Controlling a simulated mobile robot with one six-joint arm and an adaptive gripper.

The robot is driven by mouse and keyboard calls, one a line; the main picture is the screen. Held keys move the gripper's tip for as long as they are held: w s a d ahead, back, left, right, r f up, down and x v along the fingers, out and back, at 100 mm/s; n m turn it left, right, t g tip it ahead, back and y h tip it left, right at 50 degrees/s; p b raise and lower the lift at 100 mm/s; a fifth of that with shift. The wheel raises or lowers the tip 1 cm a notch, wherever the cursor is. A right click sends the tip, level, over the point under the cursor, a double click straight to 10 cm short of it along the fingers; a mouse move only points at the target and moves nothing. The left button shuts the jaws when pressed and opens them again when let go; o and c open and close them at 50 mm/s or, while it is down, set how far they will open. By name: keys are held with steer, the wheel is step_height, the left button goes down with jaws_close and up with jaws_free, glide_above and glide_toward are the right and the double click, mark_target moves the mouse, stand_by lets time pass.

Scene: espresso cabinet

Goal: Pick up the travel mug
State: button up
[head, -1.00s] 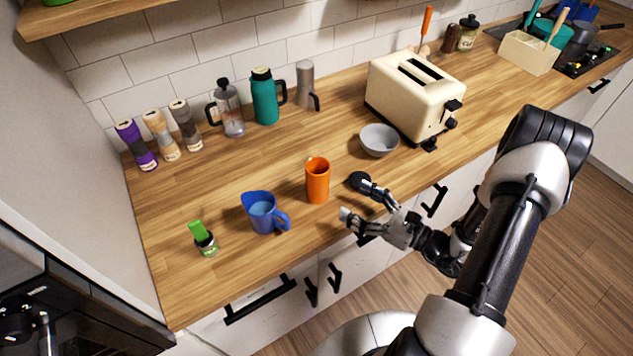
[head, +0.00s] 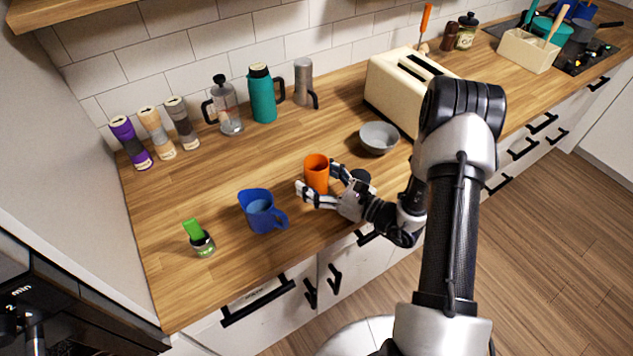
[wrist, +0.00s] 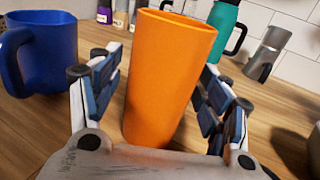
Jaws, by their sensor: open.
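An orange, tall, handleless mug (head: 316,172), the likely travel mug, stands upright on the wooden counter near its front edge. It also fills the middle of the wrist view (wrist: 165,75). My gripper (head: 318,178) is open, with one finger on each side of the mug's body. In the wrist view the fingers (wrist: 160,90) flank the mug, and gaps seem to show beside it. I cannot tell whether either finger touches it. The mug's lower part is partly hidden by the gripper in the head view.
A grey bowl (head: 379,138) and a cream toaster (head: 395,95) are to the right. A teal flask (head: 262,95) stands behind.

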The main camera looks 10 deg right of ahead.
steer(key=shift+c, duration=0.2)
steer(key=c, duration=1.3)
steer(key=shift+r, duration=0.25)
